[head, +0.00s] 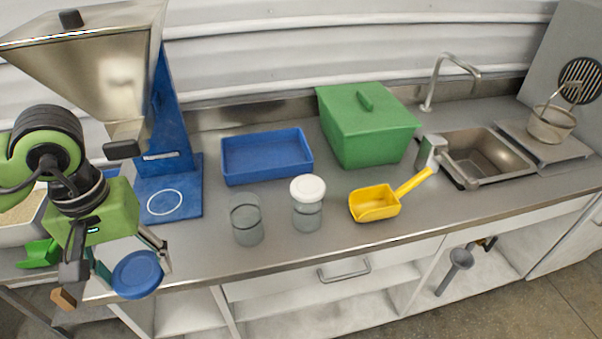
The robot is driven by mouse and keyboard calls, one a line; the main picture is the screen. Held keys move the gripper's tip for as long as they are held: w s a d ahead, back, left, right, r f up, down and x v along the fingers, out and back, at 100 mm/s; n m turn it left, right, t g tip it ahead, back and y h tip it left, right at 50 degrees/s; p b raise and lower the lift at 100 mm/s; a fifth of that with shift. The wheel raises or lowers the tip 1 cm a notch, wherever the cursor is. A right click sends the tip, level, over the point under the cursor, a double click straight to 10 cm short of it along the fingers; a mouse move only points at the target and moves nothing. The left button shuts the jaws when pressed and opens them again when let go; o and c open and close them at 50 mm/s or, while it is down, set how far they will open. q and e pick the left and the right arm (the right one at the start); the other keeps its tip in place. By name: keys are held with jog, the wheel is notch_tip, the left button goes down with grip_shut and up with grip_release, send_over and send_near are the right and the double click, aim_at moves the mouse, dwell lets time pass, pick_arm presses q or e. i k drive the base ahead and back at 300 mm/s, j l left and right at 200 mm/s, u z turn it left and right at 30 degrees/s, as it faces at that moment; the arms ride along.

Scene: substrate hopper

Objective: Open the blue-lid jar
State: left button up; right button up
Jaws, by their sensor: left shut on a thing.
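The blue lid (137,277) is a round disc in the head view at lower left. My left gripper (124,262) is shut on the lid, with a finger on either side of it. It holds the lid at the counter's front left, apart from any jar. A clear glass jar (246,222) stands upright on the counter to the right of the lid, with no lid on it. My right gripper is not in view.
A white-lidded jar (308,205) and a yellow scoop (375,203) stand right of the open jar. Behind are a blue tray (267,158) and a green lidded bin (366,130). The metal hopper (90,60) on its blue stand is at left. The sink (485,155) is at right.

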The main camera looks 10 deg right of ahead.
aim_at(243, 208)
jog(key=i+l+z, duration=0.1)
jog(key=l, duration=0.3)
jog(key=i+l+z, duration=0.1)
jog(key=l, duration=0.3)
jog(key=i+l, duration=0.15)
jog(key=l, duration=0.2)
jog(key=i+l+z, duration=0.15)
jog(key=l, duration=0.25)
jog(key=i+l+z, duration=0.1)
jog(key=l, duration=0.25)
